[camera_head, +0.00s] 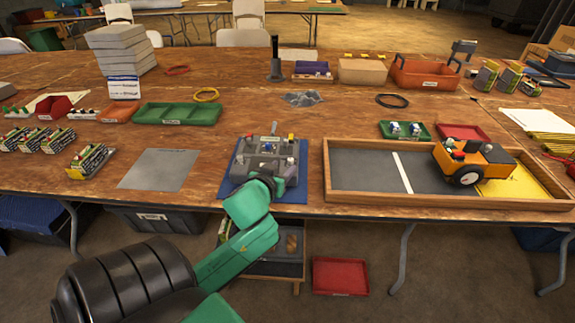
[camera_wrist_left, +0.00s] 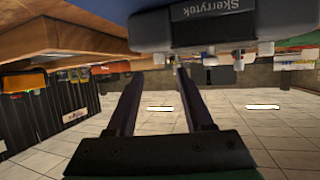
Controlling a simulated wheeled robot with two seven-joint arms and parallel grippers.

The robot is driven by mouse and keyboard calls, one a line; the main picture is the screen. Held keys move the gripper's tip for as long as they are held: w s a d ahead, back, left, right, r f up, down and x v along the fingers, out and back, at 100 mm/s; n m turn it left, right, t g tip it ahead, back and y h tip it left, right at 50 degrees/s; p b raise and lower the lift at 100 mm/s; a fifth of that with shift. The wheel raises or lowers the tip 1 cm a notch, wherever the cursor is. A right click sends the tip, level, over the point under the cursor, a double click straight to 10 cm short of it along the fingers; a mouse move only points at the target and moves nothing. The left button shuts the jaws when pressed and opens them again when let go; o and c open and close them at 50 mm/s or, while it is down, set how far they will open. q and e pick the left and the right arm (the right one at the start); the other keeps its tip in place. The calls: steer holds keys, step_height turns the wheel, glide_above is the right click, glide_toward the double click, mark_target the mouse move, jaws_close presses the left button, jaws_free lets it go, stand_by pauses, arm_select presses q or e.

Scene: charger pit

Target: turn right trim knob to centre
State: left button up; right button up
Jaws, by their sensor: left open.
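The grey transmitter (camera_head: 266,160) lies on a blue mat (camera_head: 295,194) near the table's front edge. Small coloured knobs and sticks show on its top, including a white knob (camera_head: 290,161) at its right side. I cannot tell for sure which one is the right trim knob. My left gripper (camera_head: 265,182) is at the transmitter's front edge, partly hiding it. In the left wrist view the transmitter (camera_wrist_left: 205,25) appears upside down, with small knobs along its edge. The open left gripper (camera_wrist_left: 157,70) has its fingertips close to a knob (camera_wrist_left: 160,57); contact is unclear.
A wood-framed pit tray (camera_head: 360,196) with an orange wheeled car (camera_head: 473,158) stands to the right. A grey sheet (camera_head: 158,169) lies to the left, and a green tray (camera_head: 177,114) behind it. The table's front edge passes under my left arm.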

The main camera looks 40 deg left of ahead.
mark_target(288, 160)
arm_select(q)
steer(key=x, duration=0.5)
jaws_close()
steer(key=shift+r+p, duration=0.2)
steer(key=shift+p, duration=0.35)
steer(key=m+h+p, duration=0.2)
steer(key=p, duration=0.1)
steer(key=a+m+h+p, duration=0.1)
steer(key=m+h+p, duration=0.1)
steer(key=p, duration=0.1)
steer(key=shift+s+r+t+h, duration=0.15)
steer(key=shift+t+h, duration=0.15)
steer(key=shift+t, duration=0.1)
steer(key=shift+a+f+m+h+p, duration=0.15)
steer(key=shift+f+m+h+p, duration=0.1)
steer(key=shift+m+h+p, duration=0.7)
